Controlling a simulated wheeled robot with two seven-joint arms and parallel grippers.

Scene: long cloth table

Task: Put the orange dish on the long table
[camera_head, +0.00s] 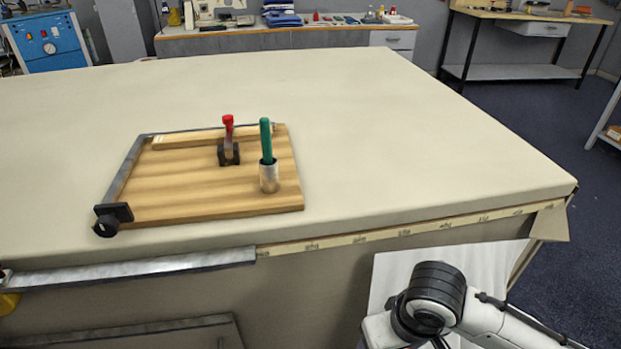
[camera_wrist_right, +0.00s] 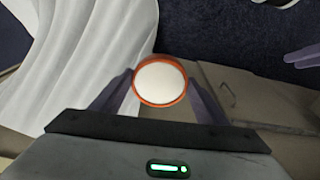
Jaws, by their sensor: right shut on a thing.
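The orange dish (camera_wrist_right: 160,103) shows in the right wrist view as a round orange rim around a pale, whitish inside. My right gripper (camera_wrist_right: 163,93) is shut on it, with one finger on each side of the rim. In the head view my right arm comes in at the lower right, in front of the table's edge; its fingers and the dish are hidden there. The long table (camera_head: 400,130) has a pale cloth top that spreads across the head view. My left gripper is in neither view.
A wooden board (camera_head: 200,188) with a metal edge lies on the table's near left, bearing a red-topped clamp (camera_head: 228,140) and a green-handled tool in a metal cup (camera_head: 268,178). The tabletop right of the board is clear. White cloth (camera_wrist_right: 85,60) hangs beside the dish.

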